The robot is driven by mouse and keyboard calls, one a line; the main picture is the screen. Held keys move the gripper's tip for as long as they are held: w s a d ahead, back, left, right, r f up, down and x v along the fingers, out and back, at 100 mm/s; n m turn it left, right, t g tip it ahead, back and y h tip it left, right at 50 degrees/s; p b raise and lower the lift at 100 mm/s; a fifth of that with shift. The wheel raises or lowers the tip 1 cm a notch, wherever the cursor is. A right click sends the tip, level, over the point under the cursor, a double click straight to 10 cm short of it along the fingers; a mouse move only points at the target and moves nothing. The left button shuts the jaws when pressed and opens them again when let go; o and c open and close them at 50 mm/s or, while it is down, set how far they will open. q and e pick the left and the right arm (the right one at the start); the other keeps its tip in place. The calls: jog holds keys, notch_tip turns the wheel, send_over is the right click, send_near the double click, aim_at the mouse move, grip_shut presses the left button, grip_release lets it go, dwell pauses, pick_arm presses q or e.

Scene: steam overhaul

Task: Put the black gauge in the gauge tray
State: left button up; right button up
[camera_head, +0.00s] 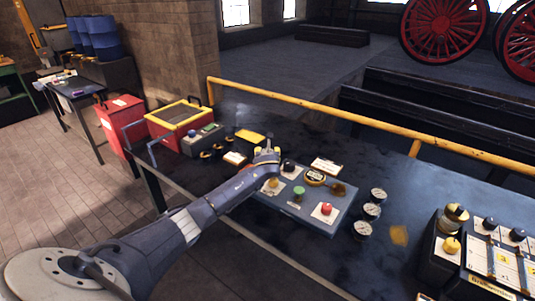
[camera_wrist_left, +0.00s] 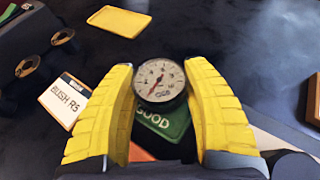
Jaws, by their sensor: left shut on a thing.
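My left gripper (camera_head: 266,155) reaches over the workbench, just beyond the grey panel's left side. In the left wrist view its yellow fingers (camera_wrist_left: 158,90) are shut on a round gauge (camera_wrist_left: 158,80) with a white dial, a red needle and a dark rim. Part of a green "GOOD" label (camera_wrist_left: 163,121) shows below the gauge, with an orange patch beside it. In the head view the held gauge is too small to make out. I cannot tell which thing is the gauge tray. My right gripper is not in view.
Three white-faced gauges (camera_head: 371,211) stand right of the grey panel (camera_head: 318,221), which carries knobs. A yellow rail (camera_head: 340,117) runs behind the bench.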

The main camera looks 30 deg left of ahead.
pick_arm(q)
jog(key=shift+f, duration=0.15)
jog(key=o, duration=1.3)
jog(key=shift+s+d+r, duration=0.2)
jog(key=shift+s+r, duration=0.1)
jog(key=shift+s, duration=0.05)
jog(key=v, duration=1.1)
jog(key=shift+s, duration=0.1)
